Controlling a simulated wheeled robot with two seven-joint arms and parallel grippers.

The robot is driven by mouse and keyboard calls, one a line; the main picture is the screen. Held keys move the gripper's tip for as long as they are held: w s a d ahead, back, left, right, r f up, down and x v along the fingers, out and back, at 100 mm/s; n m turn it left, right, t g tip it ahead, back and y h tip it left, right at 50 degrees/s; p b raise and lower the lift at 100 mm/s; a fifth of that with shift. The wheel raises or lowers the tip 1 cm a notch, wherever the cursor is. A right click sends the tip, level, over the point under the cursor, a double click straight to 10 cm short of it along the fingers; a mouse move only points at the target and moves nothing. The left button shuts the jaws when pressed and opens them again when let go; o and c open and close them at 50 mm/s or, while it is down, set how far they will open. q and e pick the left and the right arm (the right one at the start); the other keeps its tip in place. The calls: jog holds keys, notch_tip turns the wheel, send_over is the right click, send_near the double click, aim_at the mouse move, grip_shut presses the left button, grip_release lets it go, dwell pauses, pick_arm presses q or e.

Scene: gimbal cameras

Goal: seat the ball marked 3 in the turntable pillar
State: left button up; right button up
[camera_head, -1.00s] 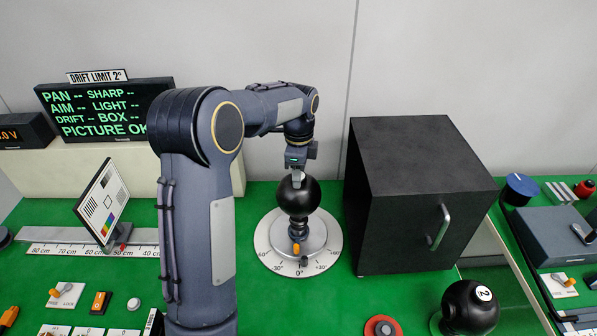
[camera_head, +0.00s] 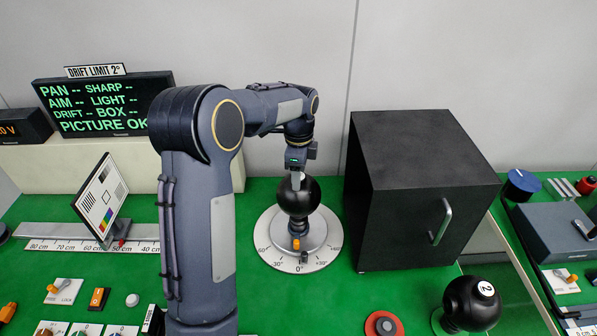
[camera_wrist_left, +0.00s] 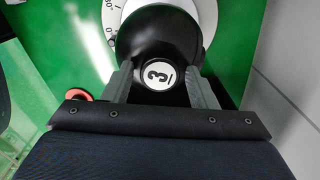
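The black ball marked 3 (camera_head: 300,198) is over the pillar (camera_head: 300,228) of the pale round turntable (camera_head: 272,240). Its white label shows in the left wrist view (camera_wrist_left: 158,74). The contact is partly hidden under the ball. My right gripper is not in view.
A black box (camera_head: 405,215) with a handle stands close right of the turntable. The ball marked 2 (camera_head: 470,306) sits at the front right. A test chart (camera_head: 101,202) stands on a rail at left. A red-ringed disc (camera_head: 384,326) lies in front.

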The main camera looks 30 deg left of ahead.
pick_arm(q)
jog(key=shift+o, duration=0.8)
notch_tip(320, 180, up, 8)
jog(key=shift+f+b, duration=0.25)
jog(key=shift+b, duration=0.15)
jog(key=shift+r, duration=0.15)
